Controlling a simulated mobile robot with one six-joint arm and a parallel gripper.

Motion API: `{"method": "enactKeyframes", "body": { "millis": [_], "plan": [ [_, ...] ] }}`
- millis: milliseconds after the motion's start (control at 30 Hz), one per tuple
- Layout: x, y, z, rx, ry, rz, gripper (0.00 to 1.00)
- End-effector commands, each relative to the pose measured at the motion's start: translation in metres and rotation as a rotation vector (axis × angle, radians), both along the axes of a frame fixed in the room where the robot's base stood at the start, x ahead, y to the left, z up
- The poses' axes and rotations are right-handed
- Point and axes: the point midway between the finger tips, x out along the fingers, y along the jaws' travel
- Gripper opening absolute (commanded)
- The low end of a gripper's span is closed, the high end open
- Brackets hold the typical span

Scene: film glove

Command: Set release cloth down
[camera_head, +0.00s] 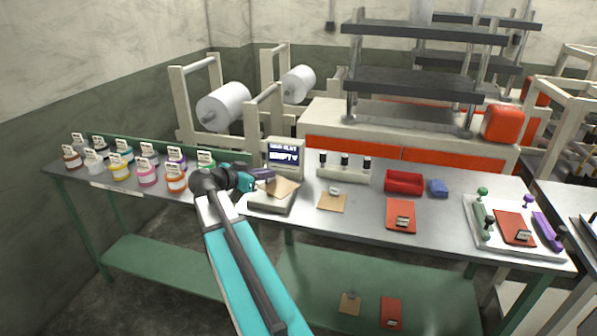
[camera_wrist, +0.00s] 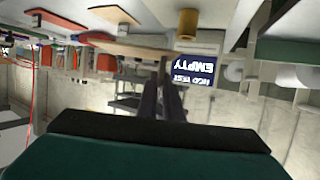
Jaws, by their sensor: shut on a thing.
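My gripper (camera_head: 264,175) is over the scale-like device (camera_head: 270,203) on the bench. It is shut on a thin tan sheet, which looks like the release cloth (camera_head: 282,187). The cloth lies just over the device's plate; I cannot tell whether it touches it. In the wrist view, which is upside down, the cloth (camera_wrist: 125,47) shows nearly edge-on at the tips of my dark fingers (camera_wrist: 166,80). The device's screen (camera_head: 284,155) reads "EMPTY".
Several labelled jars (camera_head: 147,173) stand left. Right of the device are a tan square (camera_head: 332,202), an orange-red square (camera_head: 401,216), a red tray (camera_head: 404,182), a blue block (camera_head: 437,187) and a white tray (camera_head: 478,211). A bottle rack (camera_head: 343,174) stands behind. Bare bench lies between them.

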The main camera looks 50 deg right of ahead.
Motion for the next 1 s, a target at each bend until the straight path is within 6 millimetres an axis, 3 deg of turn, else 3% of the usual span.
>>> {"method": "enactKeyframes", "body": {
  "millis": [33, 200, 500, 800, 1000],
  "plan": [
    [0.012, 0.018, -0.005, 0.000, 0.000, 0.052, 0.00],
    [0.053, 0.074, -0.016, -0.001, -0.001, 0.229, 0.00],
    [0.113, 0.185, -0.030, -0.001, -0.001, 0.574, 0.00],
    [0.155, 0.306, -0.031, -0.002, -0.004, 0.960, 0.00],
    [0.170, 0.364, -0.019, -0.001, -0.006, 1.168, 0.00]
  ]
}}
